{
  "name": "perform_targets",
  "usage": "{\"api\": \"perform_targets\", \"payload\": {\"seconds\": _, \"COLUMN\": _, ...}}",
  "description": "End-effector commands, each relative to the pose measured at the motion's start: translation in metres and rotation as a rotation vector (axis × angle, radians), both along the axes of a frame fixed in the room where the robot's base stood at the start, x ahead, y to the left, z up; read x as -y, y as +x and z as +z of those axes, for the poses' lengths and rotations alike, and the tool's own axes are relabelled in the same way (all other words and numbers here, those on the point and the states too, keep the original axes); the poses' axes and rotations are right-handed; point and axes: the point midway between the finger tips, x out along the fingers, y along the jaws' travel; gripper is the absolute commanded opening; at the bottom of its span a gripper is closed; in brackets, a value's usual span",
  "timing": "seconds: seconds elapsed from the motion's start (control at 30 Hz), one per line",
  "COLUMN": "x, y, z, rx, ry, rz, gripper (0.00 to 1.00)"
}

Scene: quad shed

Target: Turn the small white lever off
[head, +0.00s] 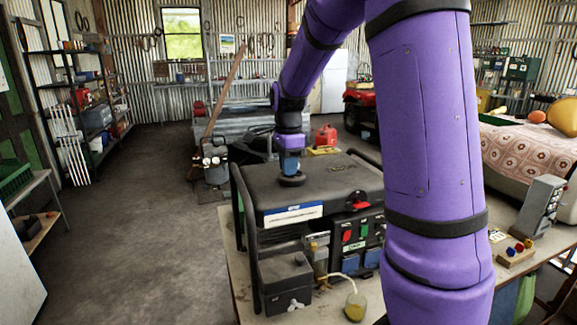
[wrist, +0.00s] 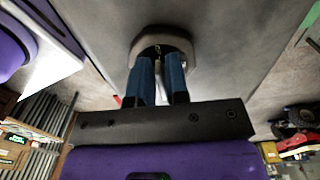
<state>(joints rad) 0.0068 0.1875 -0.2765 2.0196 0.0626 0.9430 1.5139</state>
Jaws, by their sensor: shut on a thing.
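A dark generator (head: 310,190) with a tubular frame stands on the bench. A small white lever (head: 297,305) shows low on its front left, on the dark box there. My gripper (head: 290,174) is above the generator's top, well behind and above this lever. Its blue fingers point down at a dark round cap (head: 291,181) on that top. In the wrist view my gripper (wrist: 161,75) is shut on the round cap (wrist: 180,42), with a narrow gap between the fingers. What lies between the fingertips is partly hidden. The white lever is not seen in the wrist view.
Red and green controls (head: 347,237) and blue sockets (head: 351,263) sit on the generator's front. A yellowish tag or bulb (head: 355,307) hangs on a pale tube. A grey box (head: 541,208) stands right on the bench. Floor at left is clear.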

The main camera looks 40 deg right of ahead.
Motion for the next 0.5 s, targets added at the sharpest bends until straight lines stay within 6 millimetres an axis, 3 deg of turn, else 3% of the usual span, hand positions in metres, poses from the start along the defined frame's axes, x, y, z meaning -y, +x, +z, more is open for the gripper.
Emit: {"api": "perform_targets", "payload": {"seconds": 0.5, "x": 0.0001, "y": 0.0010, "z": 0.0008, "rx": 0.003, "ry": -0.001, "rz": -0.037, "gripper": 0.00}}
